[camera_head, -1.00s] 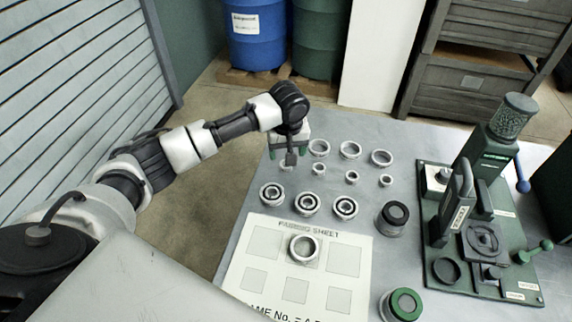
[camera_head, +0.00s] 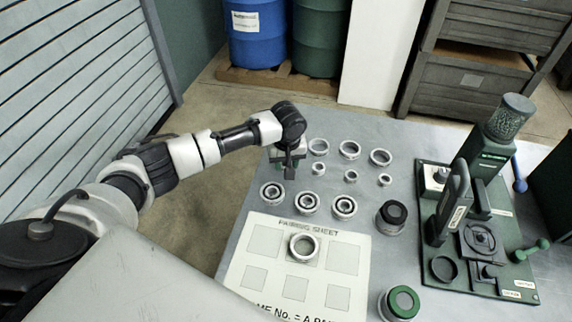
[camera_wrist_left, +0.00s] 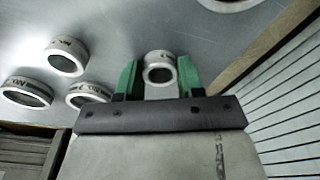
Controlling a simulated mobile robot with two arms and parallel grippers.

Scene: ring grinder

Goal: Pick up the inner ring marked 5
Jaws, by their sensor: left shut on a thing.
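In the left wrist view my left gripper (camera_wrist_left: 160,80) has a green finger on each side of a small pale metal ring (camera_wrist_left: 160,56) and is shut on it. The ring's marking is too small to read. In the head view my left gripper (camera_head: 289,168) points down at the left end of the row of small rings, and the arm hides most of the held ring. The other small inner rings (camera_head: 318,163) (camera_head: 351,171) (camera_head: 384,176) stand to its right on the table. My right gripper is not in view.
Larger rings (camera_head: 350,143) stand behind, and several bearings (camera_head: 271,185) stand in front. A pairing sheet (camera_head: 255,303) bears one ring (camera_head: 303,236).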

